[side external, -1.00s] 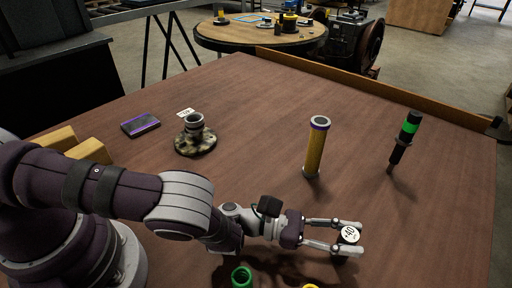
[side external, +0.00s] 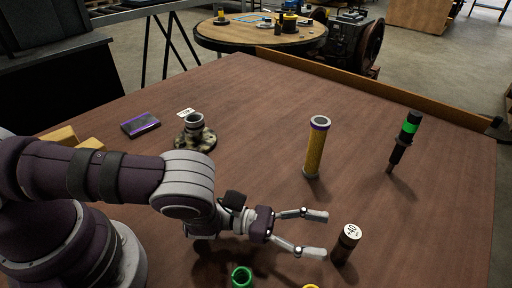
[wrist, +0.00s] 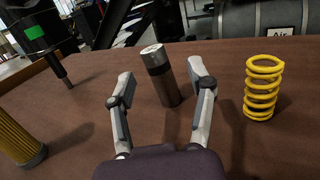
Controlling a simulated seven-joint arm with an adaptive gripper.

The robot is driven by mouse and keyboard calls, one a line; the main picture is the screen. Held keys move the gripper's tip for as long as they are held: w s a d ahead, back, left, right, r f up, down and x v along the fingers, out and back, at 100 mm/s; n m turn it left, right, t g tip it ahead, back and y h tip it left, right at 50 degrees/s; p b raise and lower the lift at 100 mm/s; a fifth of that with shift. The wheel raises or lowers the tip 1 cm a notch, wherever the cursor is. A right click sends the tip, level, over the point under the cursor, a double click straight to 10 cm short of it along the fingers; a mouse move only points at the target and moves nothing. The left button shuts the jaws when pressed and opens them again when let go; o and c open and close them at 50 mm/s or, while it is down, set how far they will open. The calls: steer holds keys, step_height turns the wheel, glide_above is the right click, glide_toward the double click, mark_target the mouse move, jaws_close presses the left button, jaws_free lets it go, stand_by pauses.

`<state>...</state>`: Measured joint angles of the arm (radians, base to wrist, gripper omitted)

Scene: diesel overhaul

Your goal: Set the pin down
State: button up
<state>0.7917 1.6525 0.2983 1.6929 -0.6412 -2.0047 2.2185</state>
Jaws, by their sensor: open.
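The pin (side external: 346,244) is a dark brown cylinder with a pale marked top, standing upright on the brown table. In the wrist view the pin (wrist: 160,76) stands ahead of my gripper, between the lines of its two fingers. My gripper (side external: 314,232) is open and empty, low over the table to the left of the pin in the side view. The fingers (wrist: 161,88) look clear of the pin.
A yellow cylinder (side external: 317,147) and a black-green tool (side external: 404,142) stand farther back. A yellow spring (wrist: 262,88) stands right of the pin in the wrist view. A green ring-topped part (side external: 241,277) is at the front. A mottled flanged part (side external: 195,134) stands at left.

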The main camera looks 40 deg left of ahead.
step_height(320, 180, up, 7)
steer(key=w+a+r+n+t+y, duration=0.25)
steer(key=w+a+n+y, duration=0.35)
steer(key=n, duration=0.7)
steer(key=w+a+r+n+t+y, duration=0.25)
steer(key=w+a+n+y, duration=0.4)
steer(key=n, duration=0.65)
steer(key=s+a+r+n+g+y, duration=0.2)
steer(key=s+a+n+g, duration=0.2)
steer(key=s+n, duration=0.7)
steer(key=s+a+r+n+g+y, duration=0.2)
steer(key=s+a+n, duration=0.4)
steer(key=s+n, duration=0.5)
steer(key=shift+s+r+n+g, duration=0.35)
steer(key=shift+r+g, duration=0.2)
steer(key=shift+g, duration=0.45)
